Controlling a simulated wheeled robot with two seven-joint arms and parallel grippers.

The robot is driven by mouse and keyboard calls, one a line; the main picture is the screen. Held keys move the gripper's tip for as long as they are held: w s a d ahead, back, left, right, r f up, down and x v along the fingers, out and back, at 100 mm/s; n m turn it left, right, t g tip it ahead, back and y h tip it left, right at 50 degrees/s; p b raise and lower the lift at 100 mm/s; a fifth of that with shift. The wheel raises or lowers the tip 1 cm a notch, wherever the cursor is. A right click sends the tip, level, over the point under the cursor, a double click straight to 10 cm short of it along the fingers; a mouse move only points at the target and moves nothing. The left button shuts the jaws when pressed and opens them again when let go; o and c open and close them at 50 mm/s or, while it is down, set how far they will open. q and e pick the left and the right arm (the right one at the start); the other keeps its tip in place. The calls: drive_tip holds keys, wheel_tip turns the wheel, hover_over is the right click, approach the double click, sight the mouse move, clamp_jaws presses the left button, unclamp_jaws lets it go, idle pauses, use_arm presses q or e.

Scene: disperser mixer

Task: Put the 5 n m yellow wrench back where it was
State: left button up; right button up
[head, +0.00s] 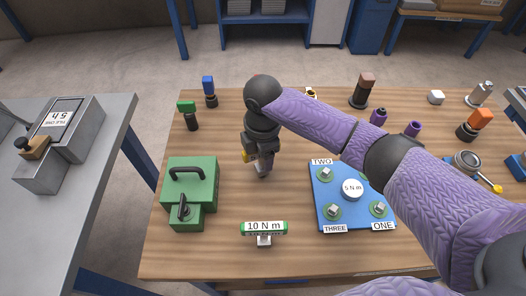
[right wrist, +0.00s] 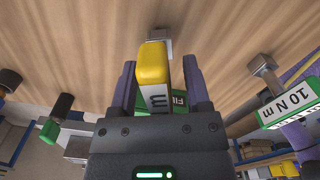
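The yellow wrench (right wrist: 153,64) shows in the right wrist view, with part of a white label ending in "m" and a grey metal piece above it in the picture. In the head view only a small yellow part (head: 245,156) shows beside my right gripper. My right gripper (head: 264,170) points down over the middle of the table. Its fingers (right wrist: 159,62) stand on both sides of the wrench, with a visible gap on the right; it looks open around it. Whether the wrench touches the table is unclear. My left gripper is not in view.
The 10 N m wrench (head: 264,227) stands near the front edge. A green box (head: 190,180) is at left, and a blue board (head: 330,205) with a "5 N m" disc (head: 352,188) at right. Several coloured-handled tools stand at the back. Bare wood lies around my right gripper.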

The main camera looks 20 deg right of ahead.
wheel_tip(320, 180, up, 12)
drive_tip(key=p, duration=0.4)
drive_tip(key=shift+r+p, duration=0.2)
drive_tip(key=shift+p, duration=0.1)
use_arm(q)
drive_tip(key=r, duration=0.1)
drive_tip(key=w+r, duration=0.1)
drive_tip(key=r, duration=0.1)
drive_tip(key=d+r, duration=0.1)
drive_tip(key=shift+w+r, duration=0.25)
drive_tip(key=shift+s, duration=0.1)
use_arm(e)
drive_tip(key=shift+f, duration=0.1)
